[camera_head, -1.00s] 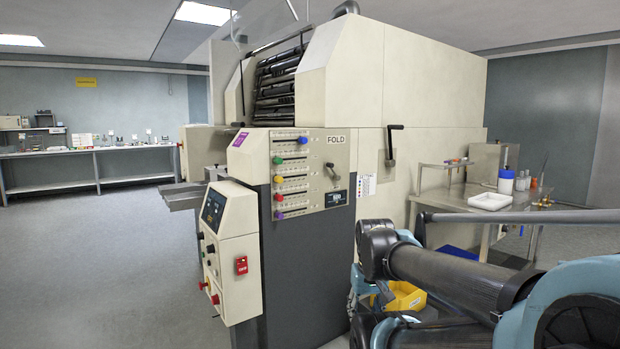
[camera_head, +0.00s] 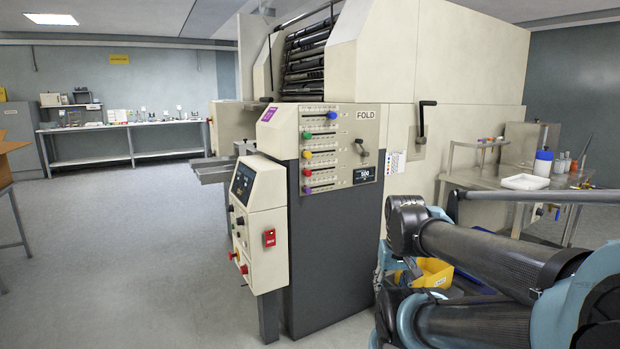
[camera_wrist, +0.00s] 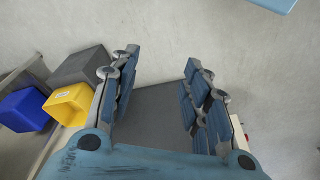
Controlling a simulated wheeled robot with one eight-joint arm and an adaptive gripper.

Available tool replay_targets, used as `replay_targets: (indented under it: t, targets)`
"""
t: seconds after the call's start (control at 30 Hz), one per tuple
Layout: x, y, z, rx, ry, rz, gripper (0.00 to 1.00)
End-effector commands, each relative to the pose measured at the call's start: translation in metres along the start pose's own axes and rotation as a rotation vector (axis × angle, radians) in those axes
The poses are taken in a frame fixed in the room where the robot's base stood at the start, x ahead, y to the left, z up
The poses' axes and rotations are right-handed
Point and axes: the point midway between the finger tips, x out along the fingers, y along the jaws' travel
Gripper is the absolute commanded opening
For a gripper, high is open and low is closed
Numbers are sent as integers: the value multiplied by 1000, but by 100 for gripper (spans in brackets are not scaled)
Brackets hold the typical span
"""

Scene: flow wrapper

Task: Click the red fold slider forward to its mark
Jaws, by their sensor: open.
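The red fold slider (camera_head: 307,172) is a small red knob on the cream panel marked FOLD (camera_head: 340,150) on the machine's front. It sits at the left end of its scale row, below the yellow knob (camera_head: 308,154) and above the purple one (camera_head: 308,190). Its mark is too small to make out. My gripper (camera_wrist: 157,82) shows only in the wrist view; its two blue-padded fingers are apart with nothing between them. It is away from the panel, over grey floor and a dark block. The slider is not visible in the wrist view.
My folded arm fills the lower right of the head view. A blue knob (camera_head: 331,115) and a green knob (camera_head: 306,135) share the panel. A red switch (camera_head: 269,238) is on the control box below. A yellow bin (camera_head: 432,272) stands beside the machine. Floor at left is open.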

Motion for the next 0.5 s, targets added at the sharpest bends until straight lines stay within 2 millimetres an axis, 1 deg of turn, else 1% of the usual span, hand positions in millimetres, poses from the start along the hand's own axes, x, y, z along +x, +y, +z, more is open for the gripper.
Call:
replay_targets:
  t: [0.13,0.2,0.27,0.37,0.47,0.5]
  targets:
    - [0,0,0,0,0,-1,43]
    - [-6,-2,5,-5,16,-9,43]
    - [-7,-7,0,-16,29,-28,43]
    - [-9,-22,-20,-49,65,-85,43]
    - [-13,-43,-46,-94,124,-165,43]
    - [-15,-52,-58,-112,153,-199,43]
